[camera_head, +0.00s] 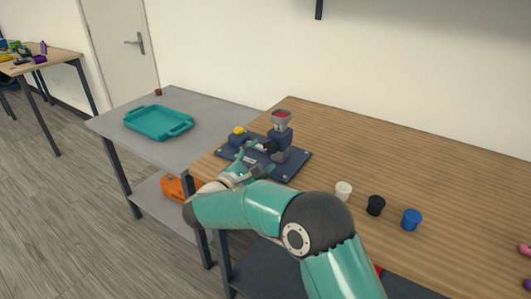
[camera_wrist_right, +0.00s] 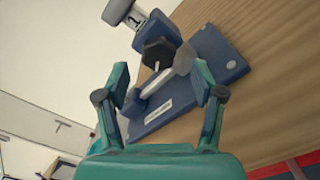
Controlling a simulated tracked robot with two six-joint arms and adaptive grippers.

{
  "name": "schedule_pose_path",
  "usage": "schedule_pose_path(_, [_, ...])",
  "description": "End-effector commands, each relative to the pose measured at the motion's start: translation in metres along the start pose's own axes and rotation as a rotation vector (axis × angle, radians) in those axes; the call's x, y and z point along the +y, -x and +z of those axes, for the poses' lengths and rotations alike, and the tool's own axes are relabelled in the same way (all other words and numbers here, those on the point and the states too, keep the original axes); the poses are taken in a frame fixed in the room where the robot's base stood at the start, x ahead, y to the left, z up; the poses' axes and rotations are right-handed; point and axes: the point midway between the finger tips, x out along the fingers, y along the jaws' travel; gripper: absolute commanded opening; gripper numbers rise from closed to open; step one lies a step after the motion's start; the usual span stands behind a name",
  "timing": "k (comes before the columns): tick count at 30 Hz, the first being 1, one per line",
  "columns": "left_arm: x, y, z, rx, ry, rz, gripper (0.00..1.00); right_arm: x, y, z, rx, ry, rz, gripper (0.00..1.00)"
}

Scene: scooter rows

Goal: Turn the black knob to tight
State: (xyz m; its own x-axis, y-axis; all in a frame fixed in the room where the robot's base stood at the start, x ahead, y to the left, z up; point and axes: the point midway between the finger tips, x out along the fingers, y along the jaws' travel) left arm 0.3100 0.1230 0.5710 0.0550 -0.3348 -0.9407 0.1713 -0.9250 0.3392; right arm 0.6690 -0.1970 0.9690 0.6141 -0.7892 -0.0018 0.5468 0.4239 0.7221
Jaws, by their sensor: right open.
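The black knob (camera_wrist_right: 158,50) is on the front of a dark blue device (camera_wrist_right: 160,28) on a blue base plate (camera_head: 301,163). In the right wrist view it lies beyond my right gripper (camera_wrist_right: 159,74), roughly in line with the gap between the fingers. The fingers are apart, with no visible contact on the knob. In the head view my right gripper (camera_head: 250,156) is over the near part of the plate and partly covers the device. Any tight marking is too small to read. My left gripper is out of view.
White (camera_head: 343,191), black (camera_head: 376,205) and blue (camera_head: 411,219) cups stand on the wooden table to the right. A yellow-topped part (camera_head: 239,131) sits at the plate's left. A teal tray (camera_head: 159,122) lies on the grey table. The wooden table's back right is clear.

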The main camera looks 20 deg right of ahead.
Motion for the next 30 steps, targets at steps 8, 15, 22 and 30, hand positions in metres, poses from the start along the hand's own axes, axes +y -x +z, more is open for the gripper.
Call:
schedule_pose_path(8, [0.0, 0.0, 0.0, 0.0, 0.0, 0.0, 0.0, 0.0, 0.057, -0.001, 0.002, 0.002, 0.002, 0.68])
schedule_pose_path(15, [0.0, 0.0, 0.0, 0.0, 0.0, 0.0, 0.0, -0.002, 0.08, -0.001, 0.001, 0.002, -0.002, 0.68])
schedule_pose_path(22, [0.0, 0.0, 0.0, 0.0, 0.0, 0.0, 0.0, -0.002, 0.082, -0.001, 0.0, 0.002, -0.002, 0.68])
schedule_pose_path(30, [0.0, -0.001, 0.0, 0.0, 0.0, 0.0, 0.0, -0.004, 0.08, -0.001, 0.001, 0.004, -0.007, 0.68])
